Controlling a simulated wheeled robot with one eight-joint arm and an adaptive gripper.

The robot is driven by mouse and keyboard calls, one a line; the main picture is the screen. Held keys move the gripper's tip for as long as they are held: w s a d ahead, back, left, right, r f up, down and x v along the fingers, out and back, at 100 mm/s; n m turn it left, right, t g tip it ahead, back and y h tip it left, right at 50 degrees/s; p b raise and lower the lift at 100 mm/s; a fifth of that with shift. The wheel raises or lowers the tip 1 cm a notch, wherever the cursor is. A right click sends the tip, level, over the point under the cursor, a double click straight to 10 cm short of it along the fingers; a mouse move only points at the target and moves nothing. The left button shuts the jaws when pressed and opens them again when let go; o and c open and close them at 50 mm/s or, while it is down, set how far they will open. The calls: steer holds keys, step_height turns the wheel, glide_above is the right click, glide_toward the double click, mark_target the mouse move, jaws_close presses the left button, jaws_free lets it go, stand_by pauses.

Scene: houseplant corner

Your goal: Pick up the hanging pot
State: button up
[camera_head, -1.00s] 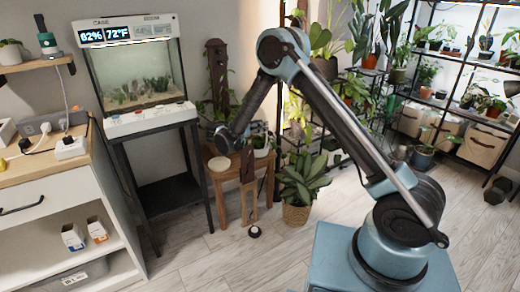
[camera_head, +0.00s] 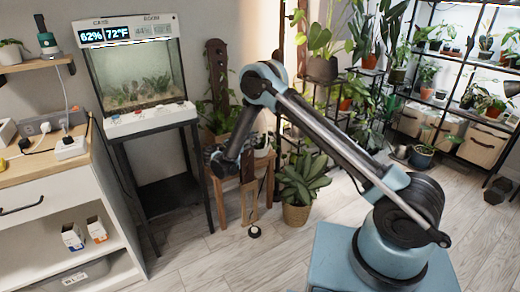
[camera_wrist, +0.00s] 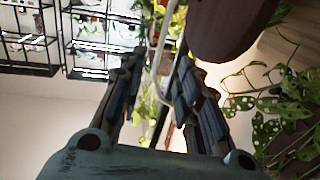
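In the wrist view a dark brown, smooth rounded body, seemingly the hanging pot (camera_wrist: 228,28), fills the top right. A thin pale loop (camera_wrist: 166,75), which looks like its hanger, runs down from beside it into the gap between my fingers. My gripper (camera_wrist: 162,100) is open, with one dark ribbed finger on each side of the gap. The loop does not look clamped. In the head view my gripper (camera_head: 216,160) is low over the small wooden stool (camera_head: 256,182), in front of the leafy plant there. My arm hides much of that spot, so I cannot make out the pot clearly.
A lit terrarium (camera_head: 143,80) on a black stand is left of the stool. A dark wooden post (camera_head: 217,68) rises behind. A leafy plant in a woven pot (camera_head: 296,213) stands right of the stool. Crowded plant shelves are at the right. The front floor is clear.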

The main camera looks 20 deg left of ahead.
steer(key=shift+r+x, duration=0.15)
steer(key=shift+x, duration=2.35)
steer(key=shift+r+x, duration=0.15)
steer(key=shift+x, duration=2.3)
steer(key=shift+c, duration=0.2)
jaws_close()
